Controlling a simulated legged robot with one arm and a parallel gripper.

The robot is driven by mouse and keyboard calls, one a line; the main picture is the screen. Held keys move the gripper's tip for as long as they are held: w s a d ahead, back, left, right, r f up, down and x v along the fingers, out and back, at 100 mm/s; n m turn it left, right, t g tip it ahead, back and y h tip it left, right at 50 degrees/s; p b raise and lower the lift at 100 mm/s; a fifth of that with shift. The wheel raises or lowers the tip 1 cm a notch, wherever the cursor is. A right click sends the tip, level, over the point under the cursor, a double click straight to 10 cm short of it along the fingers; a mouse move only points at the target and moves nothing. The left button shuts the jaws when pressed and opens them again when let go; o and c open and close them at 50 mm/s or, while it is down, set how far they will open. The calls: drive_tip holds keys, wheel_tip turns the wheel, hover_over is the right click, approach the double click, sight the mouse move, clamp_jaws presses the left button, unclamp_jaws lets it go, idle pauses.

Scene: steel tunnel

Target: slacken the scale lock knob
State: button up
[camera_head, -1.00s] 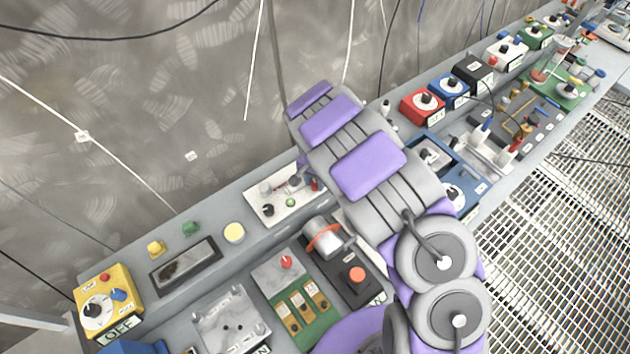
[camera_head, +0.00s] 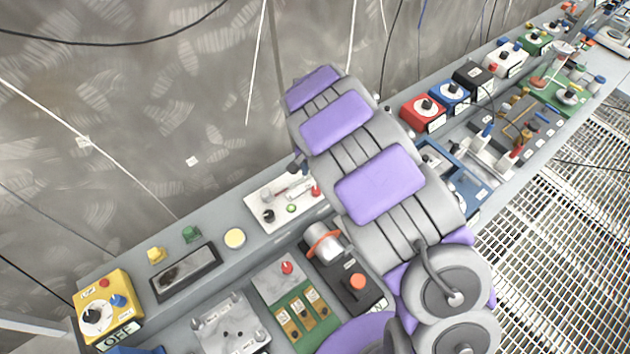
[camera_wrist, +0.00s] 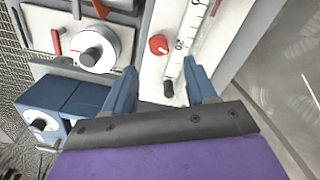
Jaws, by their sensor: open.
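In the wrist view, a white panel carries a graduated scale (camera_wrist: 182,48) with dark marks and numbers. A red round knob (camera_wrist: 158,44) with a pale slot sits beside it, and a small black knob (camera_wrist: 168,88) sits at its near end. I cannot tell for sure which one is the scale lock knob. My gripper (camera_wrist: 160,68) is open and empty, with its blue fingers apart on either side of the black knob in the picture. The red knob shows just beyond the fingertips; contact is not visible.
Left in the wrist view are a silver dial knob (camera_wrist: 96,51) on a white plate and a blue box (camera_wrist: 72,100) with a dial. The head view shows a long grey bench (camera_head: 215,224) crowded with devices, a metal wall behind and grating at the right.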

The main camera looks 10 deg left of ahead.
wheel_tip(320, 180, up, 9)
idle(0.3)
drive_tip(key=shift+w+a, duration=0.1)
idle(0.4)
